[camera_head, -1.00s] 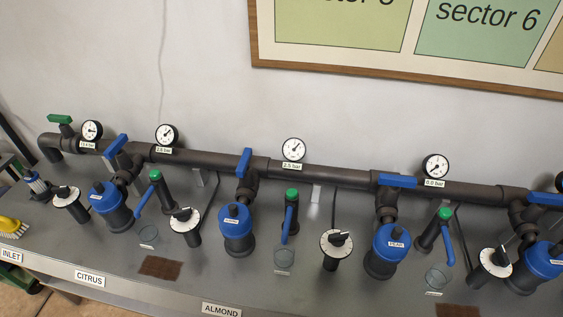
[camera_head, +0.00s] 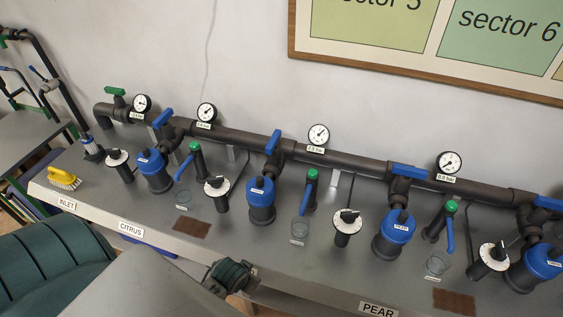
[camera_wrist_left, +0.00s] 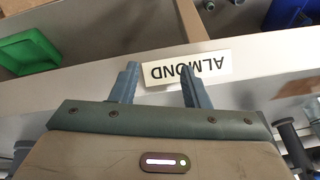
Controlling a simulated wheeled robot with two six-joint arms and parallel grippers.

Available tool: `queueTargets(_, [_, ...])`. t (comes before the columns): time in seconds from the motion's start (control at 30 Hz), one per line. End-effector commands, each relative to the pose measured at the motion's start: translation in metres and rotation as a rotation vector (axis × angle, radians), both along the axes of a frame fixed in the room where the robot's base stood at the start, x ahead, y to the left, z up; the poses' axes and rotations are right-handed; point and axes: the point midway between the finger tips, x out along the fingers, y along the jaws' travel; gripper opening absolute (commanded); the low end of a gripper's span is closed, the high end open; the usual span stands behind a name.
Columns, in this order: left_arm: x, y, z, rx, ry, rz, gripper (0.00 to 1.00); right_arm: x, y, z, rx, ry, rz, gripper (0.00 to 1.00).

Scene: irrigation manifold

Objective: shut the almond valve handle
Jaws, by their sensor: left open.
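The almond valve handle (camera_head: 273,141) is a blue lever on the branch behind the blue filter (camera_head: 262,198) in the head view. It points across the long dark pipe. My left gripper (camera_head: 245,273) is in front of the bench's front edge, below and well apart from the handle. Its fingers are apart and empty in the left wrist view (camera_wrist_left: 160,67). The white ALMOND label (camera_wrist_left: 205,66), upside down, shows between and beyond the fingertips there. In the head view that label cannot be made out. My right gripper is not in view.
The citrus handle (camera_head: 162,119) also points across the pipe; the pear handle (camera_head: 410,171) lies along it. Gauges, filters, white dials (camera_head: 347,220) and green-capped tubes with blue levers (camera_head: 307,192) crowd the bench. A yellow brush (camera_head: 63,179) is at the left.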

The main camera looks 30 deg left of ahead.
Motion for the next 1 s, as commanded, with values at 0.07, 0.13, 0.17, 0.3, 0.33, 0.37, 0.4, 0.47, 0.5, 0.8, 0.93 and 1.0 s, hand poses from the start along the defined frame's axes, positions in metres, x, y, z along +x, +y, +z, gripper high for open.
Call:
queueTargets(0.07, [0.021, 0.006, 0.029, 0.010, -0.058, 0.012, 0.42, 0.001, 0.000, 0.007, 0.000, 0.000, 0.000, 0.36])
queueTargets(0.13, [0.043, 0.013, 0.051, 0.017, -0.118, 0.028, 0.42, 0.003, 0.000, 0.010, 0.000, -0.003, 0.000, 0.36])
queueTargets(0.17, [0.053, 0.017, 0.060, 0.020, -0.147, 0.037, 0.42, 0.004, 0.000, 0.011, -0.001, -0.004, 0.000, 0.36])
queueTargets(0.3, [0.109, 0.037, 0.107, 0.030, -0.310, 0.080, 0.42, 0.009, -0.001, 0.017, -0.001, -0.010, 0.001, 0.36])
queueTargets(0.33, [0.121, 0.041, 0.118, 0.030, -0.347, 0.089, 0.42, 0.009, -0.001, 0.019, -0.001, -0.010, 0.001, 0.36])
queueTargets(0.37, [0.135, 0.046, 0.131, 0.031, -0.390, 0.099, 0.42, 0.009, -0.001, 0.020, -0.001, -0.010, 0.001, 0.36])
queueTargets(0.4, [0.152, 0.053, 0.149, 0.029, -0.446, 0.111, 0.42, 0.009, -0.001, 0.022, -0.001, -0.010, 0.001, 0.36])
queueTargets(0.47, [0.178, 0.063, 0.178, 0.026, -0.534, 0.128, 0.42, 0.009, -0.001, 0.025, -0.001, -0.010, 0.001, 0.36])
queueTargets(0.5, [0.195, 0.069, 0.197, 0.021, -0.594, 0.138, 0.42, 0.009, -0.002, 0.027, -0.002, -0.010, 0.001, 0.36])
queueTargets(0.8, [0.258, 0.095, 0.269, -0.014, -0.823, 0.171, 0.42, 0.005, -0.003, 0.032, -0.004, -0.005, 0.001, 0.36])
queueTargets(0.93, [0.267, 0.098, 0.268, -0.016, -0.827, 0.174, 0.42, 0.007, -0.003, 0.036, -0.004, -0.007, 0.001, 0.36])
queueTargets(1.0, [0.275, 0.100, 0.265, -0.016, -0.826, 0.174, 0.42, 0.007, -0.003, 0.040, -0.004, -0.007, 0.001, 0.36])
